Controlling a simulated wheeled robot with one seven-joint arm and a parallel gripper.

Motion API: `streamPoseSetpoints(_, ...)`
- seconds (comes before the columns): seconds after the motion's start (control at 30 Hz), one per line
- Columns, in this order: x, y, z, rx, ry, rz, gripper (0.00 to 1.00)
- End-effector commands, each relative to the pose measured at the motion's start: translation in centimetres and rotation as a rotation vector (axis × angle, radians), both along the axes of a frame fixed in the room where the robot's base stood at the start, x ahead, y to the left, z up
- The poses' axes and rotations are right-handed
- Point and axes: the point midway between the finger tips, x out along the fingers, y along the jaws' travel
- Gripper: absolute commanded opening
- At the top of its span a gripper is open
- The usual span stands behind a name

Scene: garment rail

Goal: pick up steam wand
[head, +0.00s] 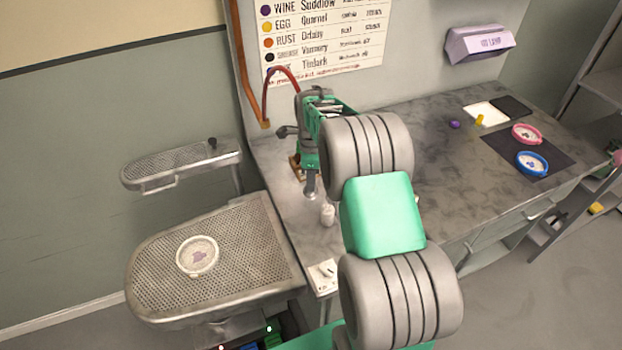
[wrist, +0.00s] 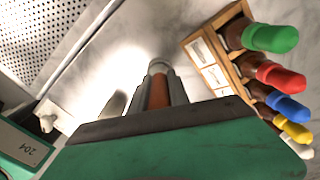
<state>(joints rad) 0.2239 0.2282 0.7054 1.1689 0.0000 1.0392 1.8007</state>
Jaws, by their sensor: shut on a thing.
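My gripper (head: 311,172) is over the left end of the grey counter and points down, partly hidden by my arm in the head view. In the wrist view its fingers (wrist: 157,92) are closed around the steam wand (wrist: 158,88), which shows a brown grip and a grey metal end. In the head view a metal end of the wand (head: 310,187) shows just below the gripper. A red hose (head: 284,73) arches from the copper pipe on the wall toward the gripper. Whether the wand touches the counter I cannot tell.
A wooden rack (wrist: 213,65) of bottles with coloured caps stands close beside the gripper. A small white bottle (head: 328,214) stands on the counter (head: 440,170). The perforated pressing board (head: 240,270) with a round hoop (head: 197,256) is at left, below a smaller sleeve board (head: 180,165).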

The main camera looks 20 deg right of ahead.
Motion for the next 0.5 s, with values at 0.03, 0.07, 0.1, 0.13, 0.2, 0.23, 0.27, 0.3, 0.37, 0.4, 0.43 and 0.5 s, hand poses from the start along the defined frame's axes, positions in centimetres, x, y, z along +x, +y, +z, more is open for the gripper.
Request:
streamPoseSetpoints(0.03, 0.0, 0.0, 0.0, 0.0, 0.0, 0.0, 0.0)
streamPoseSetpoints(0.07, 0.0, 0.0, 0.0, 0.0, 0.0, 0.0, 0.0)
streamPoseSetpoints(0.1, 0.0, 0.0, 0.1, 0.0, -0.001, 0.0, 0.0)
streamPoseSetpoints(0.13, 0.0, 0.0, 0.1, 0.0, -0.001, 0.0, 0.0)
streamPoseSetpoints(0.2, 0.0, 0.0, 0.1, 0.0, -0.001, 0.0, 0.0)
streamPoseSetpoints(0.23, 0.0, 0.0, 0.1, 0.0, -0.001, 0.0, 0.0)
streamPoseSetpoints(0.27, 0.0, 0.0, 0.1, 0.0, -0.001, 0.0, 0.0)
streamPoseSetpoints(0.3, 0.1, 0.0, 0.1, -0.001, -0.002, 0.0, 0.0)
streamPoseSetpoints(0.37, 0.1, 0.0, 0.4, 0.0, -0.002, 0.0, 0.0)
streamPoseSetpoints(0.4, 0.1, 0.0, 0.6, 0.0, -0.002, 0.0, 0.0)
streamPoseSetpoints(0.43, 0.1, 0.0, 0.9, 0.0, -0.003, 0.0, 0.0)
streamPoseSetpoints(0.5, 0.1, 0.0, 1.7, -0.001, -0.004, 0.0, 0.0)
